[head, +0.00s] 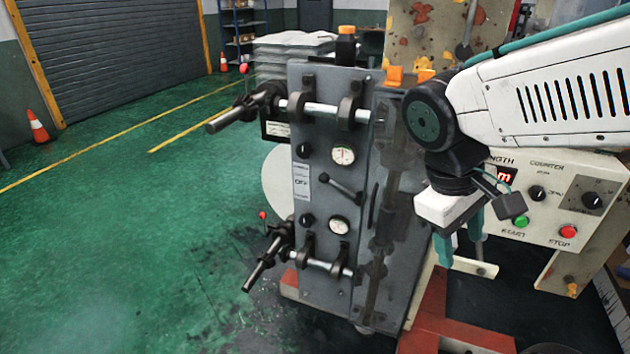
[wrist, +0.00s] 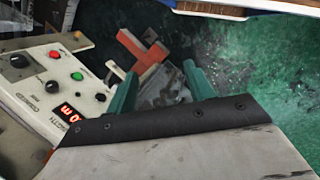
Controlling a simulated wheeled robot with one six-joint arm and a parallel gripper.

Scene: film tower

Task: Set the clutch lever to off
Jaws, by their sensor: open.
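The clutch lever (head: 340,187) is a short dark handle on the grey front panel of the machine (head: 318,255), between two round gauges. It slants from a knob at upper left down to the right. A white label (head: 301,182) reading OFF sits left of the lever. My gripper (head: 460,242) hangs to the right of the panel, pointing down, apart from the lever. Its two green fingers are spread and empty. In the wrist view my gripper (wrist: 160,70) shows over the floor and a red frame part; the lever is not visible there.
Shafts with dark handles (head: 234,112) stick out left of the panel. A red base beam (head: 435,325) lies below.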

